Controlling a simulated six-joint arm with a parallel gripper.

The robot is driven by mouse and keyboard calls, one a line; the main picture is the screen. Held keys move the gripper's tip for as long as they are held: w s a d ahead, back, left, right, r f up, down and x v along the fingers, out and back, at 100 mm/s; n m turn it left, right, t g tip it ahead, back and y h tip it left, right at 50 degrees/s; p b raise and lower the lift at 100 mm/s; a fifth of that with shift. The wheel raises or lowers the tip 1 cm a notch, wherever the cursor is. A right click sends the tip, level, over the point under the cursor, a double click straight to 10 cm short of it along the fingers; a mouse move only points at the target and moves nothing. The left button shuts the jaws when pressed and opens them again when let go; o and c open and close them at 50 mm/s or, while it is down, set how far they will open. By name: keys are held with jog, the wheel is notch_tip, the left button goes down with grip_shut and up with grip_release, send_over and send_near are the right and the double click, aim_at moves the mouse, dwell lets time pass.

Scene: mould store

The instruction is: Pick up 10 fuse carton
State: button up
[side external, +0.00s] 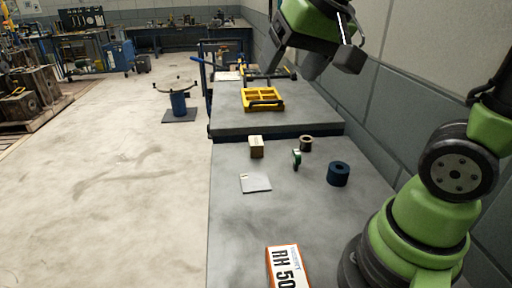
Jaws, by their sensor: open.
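A small tan carton (256,147) stands upright on the grey bench, left of the middle; it looks like the fuse carton, but no print on it can be read. My gripper (316,66) is high up at the top of the side view, well above the bench and apart from the carton. Its jaws are open, and I see nothing between them.
A flat light grey piece (256,183) lies in front of the carton. To its right are a green-and-dark roll (296,158), a spool (306,143) and a dark blue cylinder (338,174). A yellow tray (263,106) sits behind on a raised surface. An orange-and-white box (286,266) lies in front.

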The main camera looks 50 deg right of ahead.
jog(key=w+d+f+m+h, duration=0.1)
jog(key=w+d+f, duration=0.25)
jog(key=w, duration=0.35)
jog(key=m+g+h, duration=0.2)
jog(key=g, duration=0.1)
send_over(257, 144)
jog(key=s, duration=0.1)
jog(key=f, duration=2.1)
jog(key=shift+a, duration=0.4)
jog(key=x, duration=0.6)
jog(key=shift+s+a+f, duration=0.1)
jog(key=shift+a+f, duration=0.15)
jog(key=shift+f, duration=0.1)
jog(key=c, duration=1)
jog(key=shift+r, duration=0.1)
jog(key=shift+c, duration=0.2)
